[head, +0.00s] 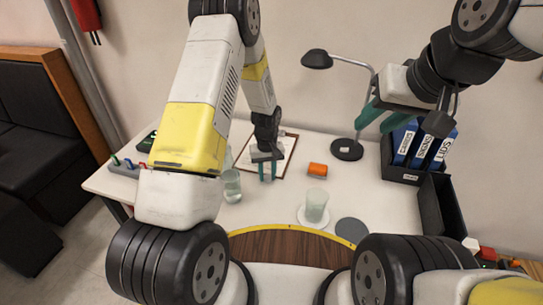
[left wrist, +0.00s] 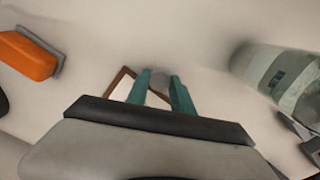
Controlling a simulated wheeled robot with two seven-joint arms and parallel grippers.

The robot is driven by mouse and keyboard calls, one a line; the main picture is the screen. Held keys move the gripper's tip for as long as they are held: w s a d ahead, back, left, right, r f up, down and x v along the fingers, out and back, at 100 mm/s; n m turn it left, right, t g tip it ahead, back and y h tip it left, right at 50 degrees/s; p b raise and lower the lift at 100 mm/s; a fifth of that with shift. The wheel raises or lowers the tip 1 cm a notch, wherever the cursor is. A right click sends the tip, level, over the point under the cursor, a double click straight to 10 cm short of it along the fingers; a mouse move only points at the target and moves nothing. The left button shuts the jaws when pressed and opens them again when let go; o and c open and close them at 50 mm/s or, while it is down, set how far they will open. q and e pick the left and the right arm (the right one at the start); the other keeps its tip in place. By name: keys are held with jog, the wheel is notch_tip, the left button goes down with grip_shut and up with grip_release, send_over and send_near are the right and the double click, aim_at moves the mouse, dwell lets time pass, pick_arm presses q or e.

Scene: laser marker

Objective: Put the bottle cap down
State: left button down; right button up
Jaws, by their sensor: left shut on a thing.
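My left gripper (head: 267,173) points down over the white table, in front of the clipboard. In the left wrist view its teal fingers (left wrist: 165,95) are shut on a small grey round thing, the bottle cap (left wrist: 160,78). In the head view the cap is too small to make out. A clear glass bottle (head: 231,186) stands upright on the table just left of the left gripper; it also shows at the right of the left wrist view (left wrist: 285,75). My right gripper (head: 380,116) is raised at the right, its teal fingers apart and empty.
The clipboard (head: 285,143) lies behind the left gripper. An orange object (head: 317,170) lies to its right. A frosted cup (head: 316,203) stands on a white saucer, beside a grey disc (head: 352,230). A black lamp (head: 347,149) and binders (head: 420,148) stand behind. Table between bottle and saucer is clear.

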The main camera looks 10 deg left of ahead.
pick_arm(q)
jog(key=shift+f, duration=0.4)
jog(key=c, duration=1.1)
grip_release()
jog(key=shift+s, duration=0.1)
